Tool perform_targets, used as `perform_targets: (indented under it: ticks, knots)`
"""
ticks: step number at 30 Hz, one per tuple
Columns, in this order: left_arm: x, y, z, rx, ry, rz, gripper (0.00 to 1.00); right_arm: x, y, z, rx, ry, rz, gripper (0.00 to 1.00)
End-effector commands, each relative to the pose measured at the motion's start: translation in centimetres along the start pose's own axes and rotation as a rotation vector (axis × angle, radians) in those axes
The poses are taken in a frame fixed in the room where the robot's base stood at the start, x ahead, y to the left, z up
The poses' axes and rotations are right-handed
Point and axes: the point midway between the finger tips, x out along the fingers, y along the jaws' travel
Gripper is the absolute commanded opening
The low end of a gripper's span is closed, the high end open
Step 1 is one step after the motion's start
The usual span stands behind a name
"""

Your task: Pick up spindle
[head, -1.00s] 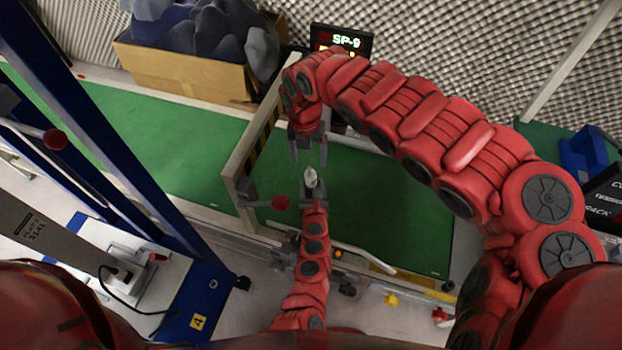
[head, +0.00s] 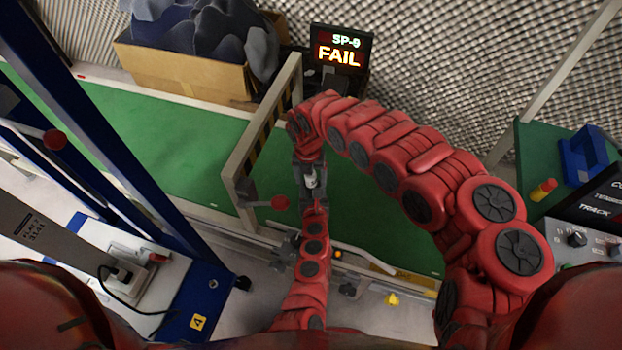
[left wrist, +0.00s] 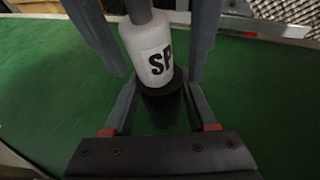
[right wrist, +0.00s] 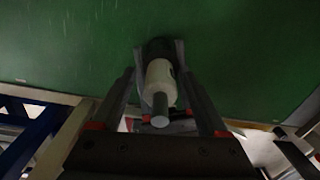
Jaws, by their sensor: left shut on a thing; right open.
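The spindle is a white cylinder with black "SP" lettering, a dark lower end and a thin grey shaft; it shows in the head view (head: 310,181), the left wrist view (left wrist: 149,50) and the right wrist view (right wrist: 159,80). My left gripper (left wrist: 160,92) is shut on its dark end and holds it above the green belt. My right gripper (head: 309,182) is open. Its fingers stand on either side of the white body, seen at the top of the left wrist view (left wrist: 152,72). I see gaps between them and the spindle.
A barrier frame (head: 262,130) stands over the green belt (head: 370,210) left of my grippers. A screen (head: 340,50) behind reads "SP-9 FAIL". A cardboard box (head: 185,75) with dark grey foam is at the back left. A blue bin (head: 583,160) is at the right.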

Motion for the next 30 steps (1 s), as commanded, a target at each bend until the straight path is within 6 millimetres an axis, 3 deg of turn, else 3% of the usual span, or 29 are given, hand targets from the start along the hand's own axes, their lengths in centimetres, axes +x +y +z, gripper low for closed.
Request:
perform_targets:
  ticks: [8,21,30]
  knots:
    - [0.01,-0.01,0.04,0.000,-0.001,0.000,0.00,0.28,-0.03,0.13,0.001,-0.003,0.001,0.77]
    - [0.01,0.00,0.03,0.000,0.000,0.000,0.00,0.25,-0.02,0.13,0.001,-0.003,0.001,0.00]
    - [0.01,0.01,0.03,0.000,0.000,0.000,0.00,0.22,0.00,0.13,0.001,-0.003,0.001,0.00]
